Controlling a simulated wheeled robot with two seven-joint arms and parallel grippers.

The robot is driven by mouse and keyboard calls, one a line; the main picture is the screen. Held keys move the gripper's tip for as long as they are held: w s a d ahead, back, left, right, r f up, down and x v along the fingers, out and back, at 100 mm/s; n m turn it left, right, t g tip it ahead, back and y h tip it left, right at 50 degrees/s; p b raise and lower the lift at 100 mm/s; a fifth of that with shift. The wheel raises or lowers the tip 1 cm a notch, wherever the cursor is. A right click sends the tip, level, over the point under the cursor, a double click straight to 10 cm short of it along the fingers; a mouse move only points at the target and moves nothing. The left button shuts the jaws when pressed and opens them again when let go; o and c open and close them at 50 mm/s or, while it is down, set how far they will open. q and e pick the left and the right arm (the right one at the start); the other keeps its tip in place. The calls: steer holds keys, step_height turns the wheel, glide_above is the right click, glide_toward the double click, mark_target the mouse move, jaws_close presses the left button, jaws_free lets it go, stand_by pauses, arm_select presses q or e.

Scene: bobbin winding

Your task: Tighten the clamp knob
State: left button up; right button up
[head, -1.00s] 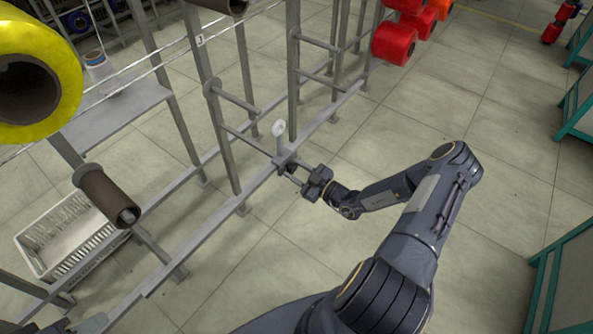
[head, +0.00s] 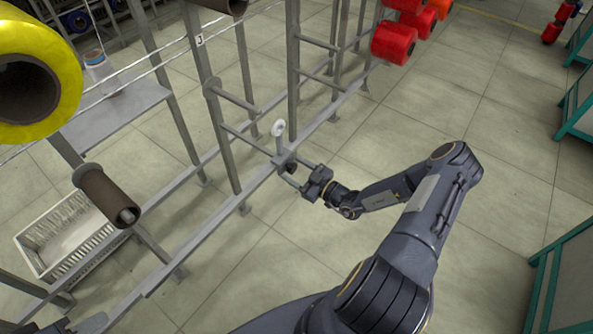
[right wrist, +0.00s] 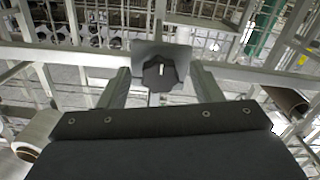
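The clamp knob (right wrist: 160,72) is black and lobed, with a pale mark on its face. It sits on a grey clamp plate (right wrist: 142,47) on the frame's horizontal rail. In the head view the clamp (head: 284,158) shows on the rail below a white round piece (head: 278,129). My right gripper (head: 287,172) is at the clamp. Its two fingers are spread, one on each side of the knob. In the right wrist view the gripper (right wrist: 161,78) shows gaps between both fingers and the knob.
The grey rail (head: 215,213) and uprights (head: 292,75) of the metal frame stand around the clamp. A brown tube (head: 107,197) and a yellow bobbin (head: 62,75) are at left. A white crate (head: 45,272) is on the floor. The floor right of the rail is open.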

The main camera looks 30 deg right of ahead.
steer(key=v, duration=0.7)
steer(key=shift+s, duration=0.35)
steer(key=shift+d, duration=0.1)
steer(key=s+a+r+n+g+y+p, duration=0.2)
steer(key=a+r+n+g, duration=0.25)
steer(key=r+n, duration=0.6)
steer(key=s+a+r+n+g+y+p, duration=0.1)
steer(key=s+a+r+n+g+p, duration=0.15)
steer(key=a+r+n+g, duration=0.7)
steer(key=s+a+r+n+t+y+p, duration=0.15)
steer(key=r+n, duration=0.45)
steer(key=n, duration=0.9)
steer(key=s+r+n+h+p, duration=0.2)
steer(key=s+r+n, duration=0.4)
steer(key=n, duration=0.8)
steer(key=s+r+n+t+h+p, duration=0.1)
steer(key=s+r+n+h+p, duration=0.2)
steer(key=n, duration=1.1)
steer(key=s+r+h, duration=0.2)
steer(key=s+r, duration=0.2)
steer(key=s, duration=0.2)
steer(key=shift+d+n, duration=0.3)
steer(key=shift+d, duration=0.1)
